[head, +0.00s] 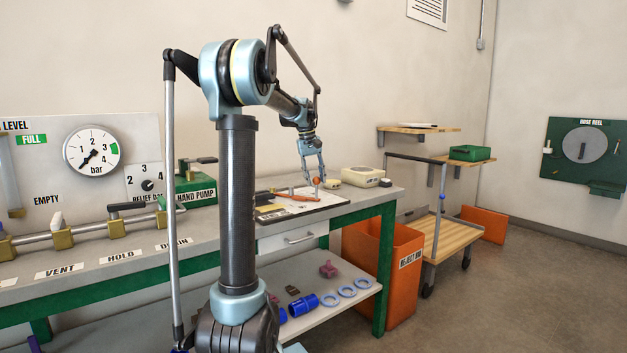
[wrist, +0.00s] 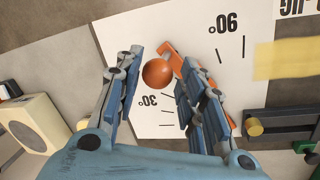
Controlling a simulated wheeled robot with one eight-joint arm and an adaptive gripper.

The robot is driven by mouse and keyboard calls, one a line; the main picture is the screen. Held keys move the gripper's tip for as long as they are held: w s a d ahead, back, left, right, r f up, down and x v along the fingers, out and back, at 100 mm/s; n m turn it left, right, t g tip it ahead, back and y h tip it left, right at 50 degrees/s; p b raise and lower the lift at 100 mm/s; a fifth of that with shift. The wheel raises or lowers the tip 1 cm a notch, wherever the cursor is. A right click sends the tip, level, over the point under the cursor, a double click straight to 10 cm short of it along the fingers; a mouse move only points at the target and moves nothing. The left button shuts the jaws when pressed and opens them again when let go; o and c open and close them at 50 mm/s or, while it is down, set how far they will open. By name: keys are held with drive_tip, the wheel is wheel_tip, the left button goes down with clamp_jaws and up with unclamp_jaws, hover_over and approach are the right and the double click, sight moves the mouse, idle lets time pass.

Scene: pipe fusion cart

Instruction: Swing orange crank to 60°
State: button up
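The orange crank's round knob (wrist: 157,73) shows in the wrist view between the two fingers of my gripper (wrist: 150,56). The fingers are apart, and the knob does not look clamped. Part of the orange crank arm (wrist: 172,60) shows beside the right finger, which hides much of it. The white dial sheet (wrist: 205,45) under the crank carries tick marks, with 30° printed near the knob and 90° farther up right. In the head view the crank (head: 293,197) lies low over the bench, with my gripper (head: 316,179) at its knob end. Its exact angle is hard to read.
The bench (head: 392,194) holds a cream box (head: 362,176) behind the crank; another cream box (wrist: 35,120) shows left in the wrist view. A gauge panel (head: 75,115) and hand pump (head: 195,180) stand at left. An orange bin (head: 400,265) stands off the bench's right end.

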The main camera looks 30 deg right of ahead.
idle(0.3)
wheel_tip(320, 180, up, 12)
drive_tip(key=w+a, duration=0.1)
drive_tip(key=a, duration=0.1)
drive_tip(key=shift+f, duration=0.15)
drive_tip(key=shift+a, duration=0.1)
idle(0.6)
